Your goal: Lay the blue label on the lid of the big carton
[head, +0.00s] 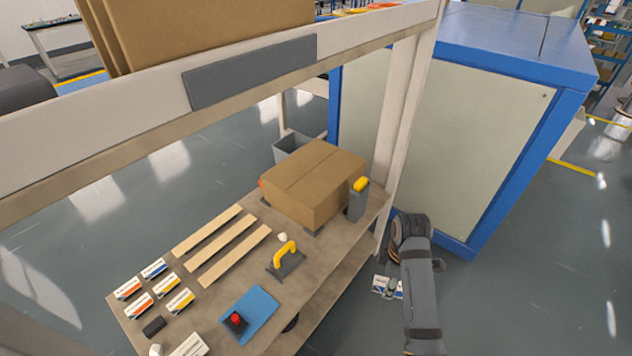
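The big carton (312,178) is a closed brown box at the far end of the workbench, with a seam across its lid. No label shows on the lid. My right gripper (389,289) is low, beyond the bench's right edge, apart from the carton. A white card with blue marking, a blue label (379,283), shows at its fingertips and appears gripped; the fingers are small here. Another label with a blue band (154,268) lies on the bench among orange and yellow ones. My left gripper is out of view.
Wooden strips (222,244), a yellow-handled tool (286,258) and a blue board with a red button (236,319) lie on the bench (330,262). A grey holder (358,201) stands beside the carton. A post (401,125) and overhead shelf frame the bench.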

